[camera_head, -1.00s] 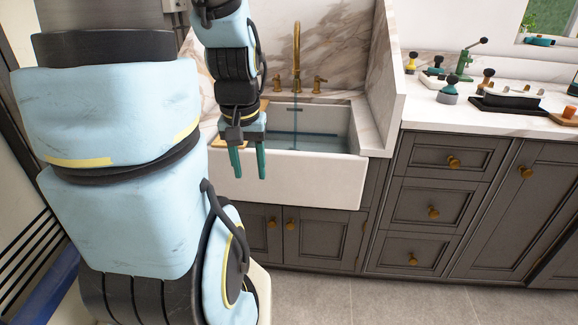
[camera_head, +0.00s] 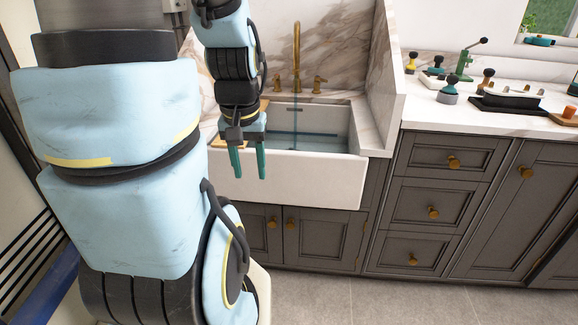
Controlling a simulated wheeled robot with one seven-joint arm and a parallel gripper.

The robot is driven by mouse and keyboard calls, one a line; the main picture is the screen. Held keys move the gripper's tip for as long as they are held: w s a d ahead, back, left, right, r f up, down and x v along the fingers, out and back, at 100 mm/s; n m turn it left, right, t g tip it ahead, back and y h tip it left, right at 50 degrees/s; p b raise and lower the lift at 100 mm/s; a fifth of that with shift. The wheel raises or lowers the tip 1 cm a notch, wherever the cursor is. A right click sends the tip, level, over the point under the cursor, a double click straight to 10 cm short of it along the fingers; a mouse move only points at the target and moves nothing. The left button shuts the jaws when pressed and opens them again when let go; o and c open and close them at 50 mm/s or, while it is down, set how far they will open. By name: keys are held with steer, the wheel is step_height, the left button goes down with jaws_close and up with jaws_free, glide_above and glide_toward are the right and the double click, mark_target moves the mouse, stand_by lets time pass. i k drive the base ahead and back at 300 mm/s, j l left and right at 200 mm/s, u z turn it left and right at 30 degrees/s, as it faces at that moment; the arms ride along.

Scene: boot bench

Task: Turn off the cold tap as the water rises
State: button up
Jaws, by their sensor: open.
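A brass faucet (camera_head: 297,50) with a tall curved spout stands behind a white apron-front sink (camera_head: 310,180). One brass tap handle (camera_head: 318,84) is right of the spout and another (camera_head: 277,83) is left of it, close to my arm. I cannot tell from any marking which is cold. A thin stream falls from the spout into blue-tinted water (camera_head: 320,143) standing in the sink. My gripper (camera_head: 248,172) points down in front of the sink's left part, its two green fingers apart and empty, touching neither tap.
A marble side wall (camera_head: 385,95) rises right of the sink. The right counter (camera_head: 425,112) holds several coffee tools, a green lever press (camera_head: 465,62) and a black tray (camera_head: 508,103). Grey drawers and cabinets (camera_head: 440,210) stand below. The tiled floor (camera_head: 400,300) in front is clear.

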mark_target(317, 78)
steer(key=i+j, duration=0.1)
steer(key=i, duration=1.05)
steer(key=j+u, duration=0.05)
